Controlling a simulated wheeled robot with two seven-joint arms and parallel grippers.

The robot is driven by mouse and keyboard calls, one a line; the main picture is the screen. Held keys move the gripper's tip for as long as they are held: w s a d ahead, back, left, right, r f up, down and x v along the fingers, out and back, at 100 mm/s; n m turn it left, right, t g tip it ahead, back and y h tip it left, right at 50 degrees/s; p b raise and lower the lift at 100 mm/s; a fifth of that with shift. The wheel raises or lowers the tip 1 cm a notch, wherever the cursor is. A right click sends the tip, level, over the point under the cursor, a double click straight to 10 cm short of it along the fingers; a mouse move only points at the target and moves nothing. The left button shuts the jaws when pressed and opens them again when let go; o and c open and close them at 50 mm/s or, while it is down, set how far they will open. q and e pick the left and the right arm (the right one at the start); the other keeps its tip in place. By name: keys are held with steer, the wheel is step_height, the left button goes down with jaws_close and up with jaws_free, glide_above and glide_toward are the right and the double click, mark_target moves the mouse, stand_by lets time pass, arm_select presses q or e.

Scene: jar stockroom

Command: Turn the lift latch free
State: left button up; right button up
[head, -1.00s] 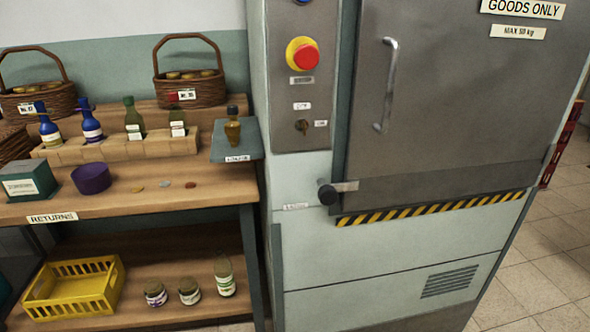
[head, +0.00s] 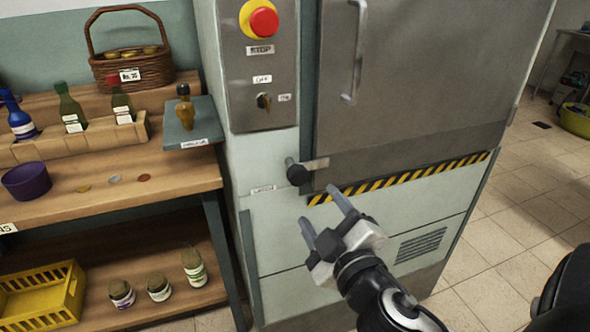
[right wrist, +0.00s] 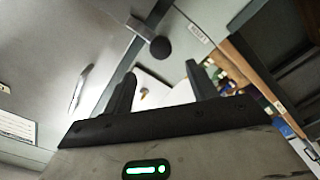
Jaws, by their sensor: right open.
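The lift latch (head: 299,174) is a black round knob on a short metal bar at the lower left corner of the grey lift door (head: 400,85). The bar lies roughly level across the door's edge. The knob also shows in the right wrist view (right wrist: 160,48), beyond my fingers. My right gripper (head: 321,212) is open and empty, just below and a little right of the latch, apart from it. It shows open in the right wrist view (right wrist: 157,76) too. My left gripper is not in view.
A panel with a red stop button (head: 264,22) and a key switch (head: 264,101) sits above the latch. A door handle (head: 356,50) stands higher up. The wooden shelf (head: 190,180) with bottles, basket and jars is close on the left.

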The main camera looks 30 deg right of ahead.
mark_target(299, 179)
steer(key=p+x, duration=0.2)
steer(key=x, duration=1.1)
steer(key=shift+w+a, duration=0.1)
jaws_close()
steer(key=shift+a, duration=0.1)
